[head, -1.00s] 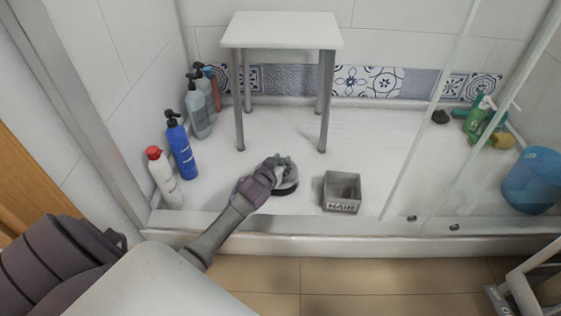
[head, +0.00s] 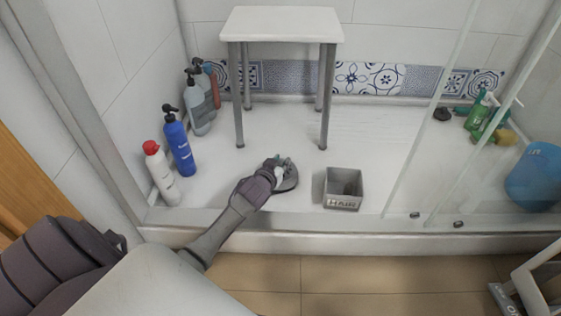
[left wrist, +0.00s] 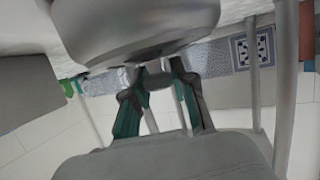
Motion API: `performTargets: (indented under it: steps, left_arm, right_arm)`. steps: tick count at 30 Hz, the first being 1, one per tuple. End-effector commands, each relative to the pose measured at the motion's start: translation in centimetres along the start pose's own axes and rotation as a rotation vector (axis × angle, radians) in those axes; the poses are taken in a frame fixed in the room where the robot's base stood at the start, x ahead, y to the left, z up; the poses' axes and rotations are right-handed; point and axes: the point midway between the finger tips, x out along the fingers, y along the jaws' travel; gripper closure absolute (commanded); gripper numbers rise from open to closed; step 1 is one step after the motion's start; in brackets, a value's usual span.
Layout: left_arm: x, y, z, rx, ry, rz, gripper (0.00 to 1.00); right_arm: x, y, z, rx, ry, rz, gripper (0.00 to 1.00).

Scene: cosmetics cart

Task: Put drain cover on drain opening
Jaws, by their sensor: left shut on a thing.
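The drain cover (head: 289,178) is a grey round disc low over the shower floor, in front of the white stool. My left gripper (head: 279,163) is above it, shut on its upper part. In the left wrist view the drain cover (left wrist: 135,28) is a large grey rounded shape at the top, and the left gripper (left wrist: 158,80) has its dark fingers with green pads at it. The drain opening cannot be made out; the cover and gripper hide the floor there. I cannot tell whether the cover touches the floor. My right gripper is not in view.
A small grey square bin (head: 343,188) stands right of the cover. The white stool (head: 283,24) stands behind. Several bottles, including a blue one (head: 178,145), line the left wall. The shower's raised front edge (head: 320,222) and glass panels at right bound the floor.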

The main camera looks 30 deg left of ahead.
Motion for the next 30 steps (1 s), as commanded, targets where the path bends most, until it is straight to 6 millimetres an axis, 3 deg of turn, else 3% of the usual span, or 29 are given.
performTargets:
  steps: [12,13,18,30]
  left_arm:
    - [0.33,0.00,0.79,0.000,0.001,0.000,1.00]
    - [0.33,0.00,0.78,0.000,0.002,0.000,0.72]
    - [0.31,0.01,0.74,0.000,0.001,0.000,0.45]
    - [0.06,-0.01,0.01,0.000,0.003,0.000,0.45]
  right_arm:
    - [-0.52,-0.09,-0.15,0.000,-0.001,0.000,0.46]
    - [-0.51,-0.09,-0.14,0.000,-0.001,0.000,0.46]
    - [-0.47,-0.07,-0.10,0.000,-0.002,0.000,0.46]
    - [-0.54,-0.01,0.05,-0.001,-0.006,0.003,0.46]
